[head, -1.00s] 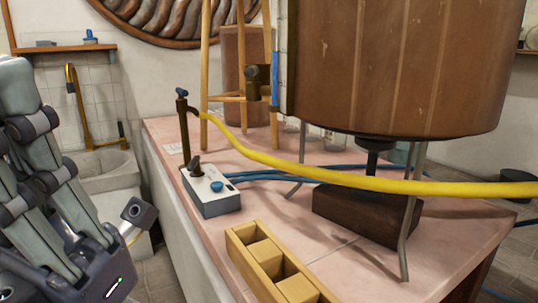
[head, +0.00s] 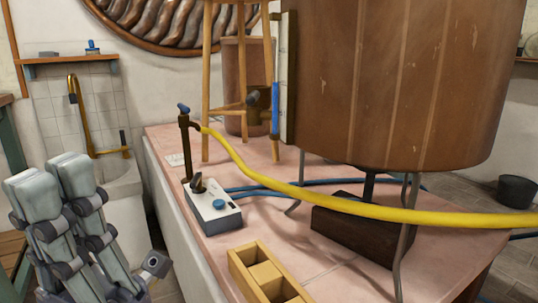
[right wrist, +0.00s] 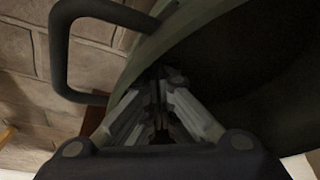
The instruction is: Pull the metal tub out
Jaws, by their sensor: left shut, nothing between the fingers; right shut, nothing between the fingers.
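What looks like the metal tub (right wrist: 205,18) fills the upper right of the right wrist view, with a dull green rim and a dark inside. A dark bent handle (right wrist: 62,62) stands out at its left. My right gripper (right wrist: 158,80) is shut and empty, its fingertips over the tub's edge; I cannot tell whether they touch it. The right gripper is not in the head view. My left gripper (head: 52,172) is at the left of the head view, shut and empty, pointing up beside the pink counter.
The pink-topped counter (head: 240,250) carries a switch box (head: 213,208), a wooden block holder (head: 240,268) and a large wooden barrel (head: 410,90) on legs. A yellow hose (head: 380,211) crosses in front. A dark pot (head: 517,191) stands at the right.

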